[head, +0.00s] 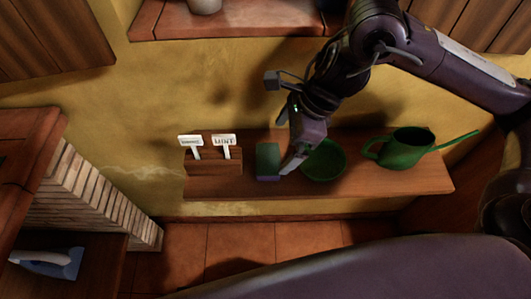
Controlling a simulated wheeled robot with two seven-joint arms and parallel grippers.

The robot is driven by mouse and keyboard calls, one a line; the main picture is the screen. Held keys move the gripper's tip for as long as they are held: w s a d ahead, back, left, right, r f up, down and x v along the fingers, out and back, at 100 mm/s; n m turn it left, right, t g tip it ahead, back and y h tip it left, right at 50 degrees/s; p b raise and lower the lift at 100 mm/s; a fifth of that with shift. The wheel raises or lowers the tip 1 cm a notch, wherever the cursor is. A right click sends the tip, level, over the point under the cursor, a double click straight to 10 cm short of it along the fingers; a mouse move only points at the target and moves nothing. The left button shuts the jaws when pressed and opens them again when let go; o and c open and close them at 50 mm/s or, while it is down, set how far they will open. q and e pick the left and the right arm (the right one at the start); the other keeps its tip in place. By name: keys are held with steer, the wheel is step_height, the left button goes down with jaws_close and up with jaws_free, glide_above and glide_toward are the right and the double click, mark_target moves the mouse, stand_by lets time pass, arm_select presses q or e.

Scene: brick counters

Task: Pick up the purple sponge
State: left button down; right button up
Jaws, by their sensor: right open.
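The purple sponge (267,178) stands on the wooden shelf (340,190), between the planter with the signs and the green bowl. Its broad face looks dark green, and purple shows along its lower edge. My right gripper (286,160) comes down from the upper right and is just right of the sponge, with its fingers pointing down at the shelf. It is open. One finger hides part of the bowl's left rim. I cannot tell whether a finger touches the sponge. My left gripper is not in view.
A green bowl (324,162) is close on the right of the gripper, and a green watering can (405,150) stands further right. A wooden planter (213,161) with two white signs stands left of the sponge. A yellow wall (130,120) rises behind the shelf. An iron (50,262) lies at lower left.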

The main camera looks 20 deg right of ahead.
mark_target(268, 158)
steer(key=shift+s+a+f, duration=0.1)
steer(key=shift+a+f, duration=0.15)
steer(key=shift+f, duration=0.3)
steer(key=x, duration=0.5)
steer(key=shift+a, duration=0.3)
steer(key=shift+c, duration=0.3)
steer(key=shift+r, duration=0.1)
steer(key=c, duration=0.9)
